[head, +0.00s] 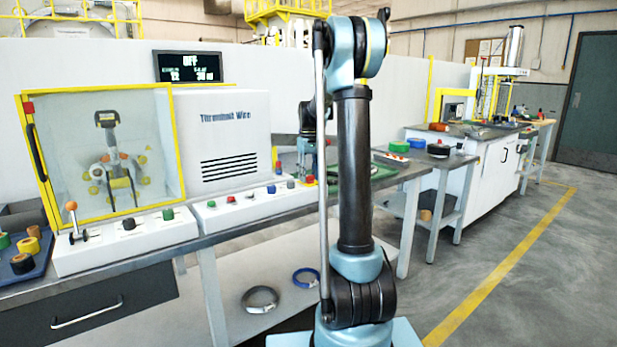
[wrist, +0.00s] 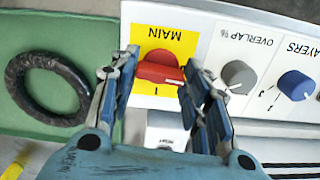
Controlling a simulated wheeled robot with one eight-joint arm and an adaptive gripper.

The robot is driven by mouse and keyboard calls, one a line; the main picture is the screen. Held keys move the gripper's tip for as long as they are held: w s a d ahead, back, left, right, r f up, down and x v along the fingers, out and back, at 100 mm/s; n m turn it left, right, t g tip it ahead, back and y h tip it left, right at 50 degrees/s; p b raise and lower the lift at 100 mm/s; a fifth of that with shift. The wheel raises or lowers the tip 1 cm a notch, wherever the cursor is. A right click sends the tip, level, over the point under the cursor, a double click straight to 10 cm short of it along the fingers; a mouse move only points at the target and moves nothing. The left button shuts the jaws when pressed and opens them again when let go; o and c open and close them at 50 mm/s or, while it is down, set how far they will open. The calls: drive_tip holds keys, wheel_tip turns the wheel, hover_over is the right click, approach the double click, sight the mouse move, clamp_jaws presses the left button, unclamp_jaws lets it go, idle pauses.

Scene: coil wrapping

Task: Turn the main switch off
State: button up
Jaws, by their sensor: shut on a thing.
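The main switch is a red knob (wrist: 160,72) on a yellow plate (wrist: 168,42) marked MAIN, in the wrist view. The knob lies roughly crosswise in the picture, slightly tilted, with a small mark on the plate below it. My gripper (wrist: 159,68) has one finger on each side of the knob and is shut on it. In the head view, my gripper is at the right end of the control panel, partly hidden behind my arm. A display (head: 188,67) above the machine has a top line that seems to read OFF; the smaller text is unclear.
A grey OVERLAP knob (wrist: 238,76) and a blue LAYERS knob (wrist: 295,85) sit right of the switch. A black ring coil (wrist: 47,90) lies on a green mat (wrist: 100,40) to the left. The wrapping machine (head: 222,140) stands behind the panel.

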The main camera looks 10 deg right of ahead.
drive_tip(key=shift+n, duration=0.7)
drive_tip(key=o, duration=1.1)
drive_tip(key=shift+c, duration=0.2)
wheel_tip(320, 180, up, 12)
drive_tip(key=shift+f, duration=0.1)
